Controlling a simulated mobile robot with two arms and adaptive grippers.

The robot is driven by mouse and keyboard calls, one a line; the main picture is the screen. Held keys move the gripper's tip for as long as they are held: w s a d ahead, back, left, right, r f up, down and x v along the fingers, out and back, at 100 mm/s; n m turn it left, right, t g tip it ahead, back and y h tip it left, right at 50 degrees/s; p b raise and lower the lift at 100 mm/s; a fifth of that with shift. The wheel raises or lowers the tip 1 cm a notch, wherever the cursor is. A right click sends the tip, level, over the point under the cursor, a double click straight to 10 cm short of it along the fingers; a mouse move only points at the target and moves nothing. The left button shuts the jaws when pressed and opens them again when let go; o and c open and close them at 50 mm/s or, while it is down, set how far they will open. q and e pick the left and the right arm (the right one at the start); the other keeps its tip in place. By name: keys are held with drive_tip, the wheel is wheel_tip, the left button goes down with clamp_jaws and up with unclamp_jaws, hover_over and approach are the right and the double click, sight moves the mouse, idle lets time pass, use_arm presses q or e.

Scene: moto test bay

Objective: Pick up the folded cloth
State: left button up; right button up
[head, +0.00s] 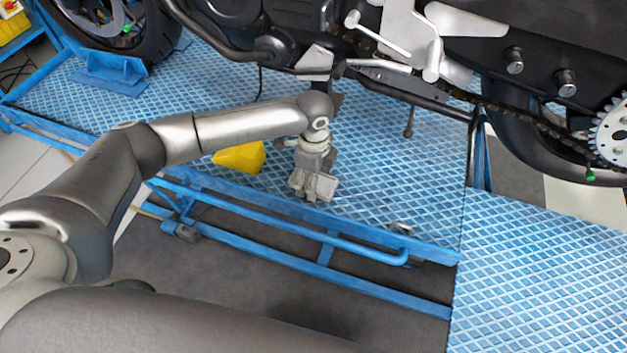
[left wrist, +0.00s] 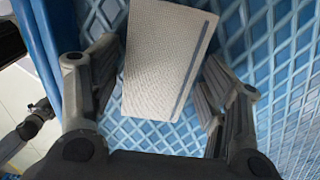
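The folded cloth (left wrist: 165,60) is a flat, pale grey-beige rectangle with a dark blue stripe along its right side in the left wrist view. It lies on the blue diamond-patterned platform (head: 395,190). My left gripper (left wrist: 158,58) is open, with one finger to each side of the cloth. I cannot tell whether the fingers touch it. In the head view my left gripper (head: 314,178) points down over the platform near its front edge, and a pale patch at its tips looks like the cloth, mostly hidden. My right gripper is not in view.
A yellow object (head: 239,157) lies on the platform just left of my left gripper. The motorcycle (head: 400,50) stands close behind, its exhaust and pedals overhanging. A blue rail (head: 300,222) runs along the front edge. A small metal piece (head: 401,227) lies right of the gripper.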

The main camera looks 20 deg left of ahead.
use_arm(q)
drive_tip(key=c, duration=0.5)
drive_tip(key=shift+o, duration=0.2)
drive_tip(key=shift+r, duration=0.15)
drive_tip(key=shift+w+r, duration=0.1)
drive_tip(key=shift+r, duration=0.5)
drive_tip(key=s+d+r, duration=0.1)
drive_tip(key=s+r, duration=1)
drive_tip(key=s, duration=0.3)
drive_tip(key=shift+d+r, duration=0.25)
drive_tip(key=shift+d, duration=0.1)
